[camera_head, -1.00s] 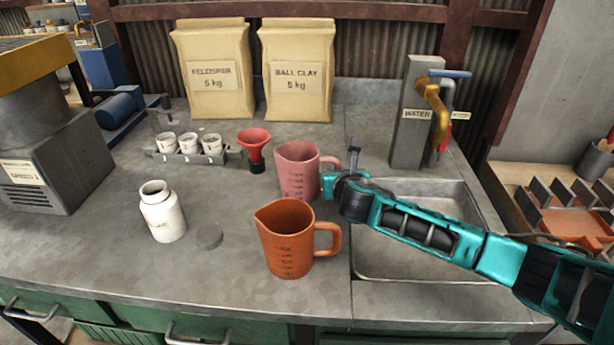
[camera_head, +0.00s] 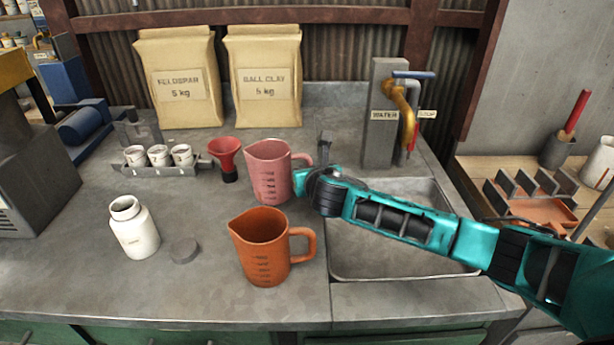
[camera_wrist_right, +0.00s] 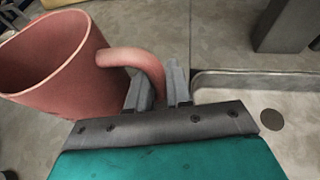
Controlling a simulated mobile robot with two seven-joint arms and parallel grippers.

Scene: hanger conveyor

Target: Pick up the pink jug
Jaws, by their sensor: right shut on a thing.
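The pink jug (camera_head: 270,176) stands upright on the grey bench in the head view, left of the sink, with its handle to the right. My right gripper (camera_head: 318,160) is at the handle, and its near parts hide the lower handle. In the right wrist view the pink jug (camera_wrist_right: 50,62) fills the left side. There the right gripper (camera_wrist_right: 158,90) has one finger on each side of the handle and is shut on it. I cannot tell whether the jug is clear of the bench. My left gripper is not in view.
An orange jug (camera_head: 262,252) stands in front of the pink one. A red funnel (camera_head: 225,155) and a rack of small cups (camera_head: 160,168) are to the left. The sink (camera_head: 400,262) and water tap post (camera_head: 384,125) are right.

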